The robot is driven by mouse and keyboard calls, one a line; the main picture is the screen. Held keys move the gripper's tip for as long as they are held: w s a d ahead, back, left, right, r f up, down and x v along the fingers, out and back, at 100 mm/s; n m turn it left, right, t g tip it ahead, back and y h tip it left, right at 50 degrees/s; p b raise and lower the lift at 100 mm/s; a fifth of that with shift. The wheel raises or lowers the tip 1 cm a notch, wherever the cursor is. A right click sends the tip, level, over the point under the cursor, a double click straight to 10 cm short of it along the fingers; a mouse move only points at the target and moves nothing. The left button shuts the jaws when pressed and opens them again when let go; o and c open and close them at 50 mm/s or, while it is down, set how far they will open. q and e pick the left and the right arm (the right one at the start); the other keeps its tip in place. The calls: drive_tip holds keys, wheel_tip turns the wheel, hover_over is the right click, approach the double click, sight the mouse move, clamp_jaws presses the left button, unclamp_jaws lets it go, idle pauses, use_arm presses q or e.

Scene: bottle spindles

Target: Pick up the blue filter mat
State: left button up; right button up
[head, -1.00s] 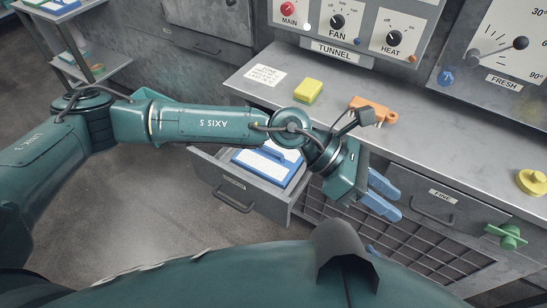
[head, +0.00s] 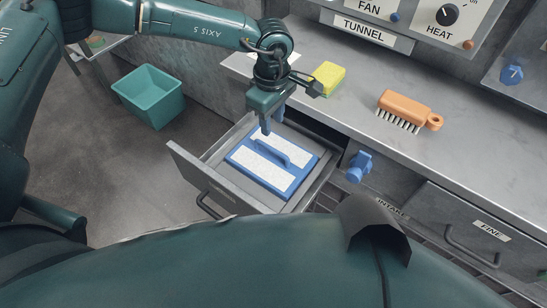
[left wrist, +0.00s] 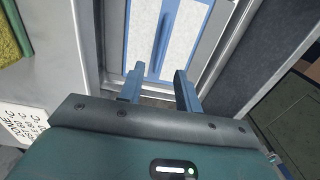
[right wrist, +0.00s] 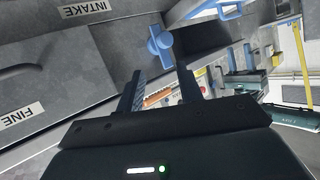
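The blue filter mat (head: 252,176) has white panels and a raised blue handle. It lies flat in the open drawer (head: 213,187). In the left wrist view the mat (left wrist: 190,32) shows ahead of the fingers, with its handle near the middle. My left gripper (head: 272,128) points down over the back part of the drawer, close to the far end of the handle. Its fingers are apart with nothing between them, also in the left wrist view (left wrist: 158,88). My right gripper (right wrist: 158,88) shows only in the right wrist view, fingers apart and empty.
A yellow sponge (head: 329,77) and an orange brush (head: 405,107) lie on the counter. A blue knob (head: 359,167) sticks out right of the drawer. A closed drawer labelled FINE (head: 470,232) is at right. A teal bin (head: 150,95) stands on the floor.

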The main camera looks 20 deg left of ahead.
use_arm(q)
hover_over(271, 147)
drive_tip(key=f, duration=0.5)
drive_tip(key=shift+s+d, duration=0.1)
drive_tip(key=shift+d, duration=0.1)
drive_tip(key=shift+a+f+b, duration=0.15)
drive_tip(key=shift+f+b, duration=0.15)
drive_tip(key=shift+f, duration=2.85)
clamp_jaws()
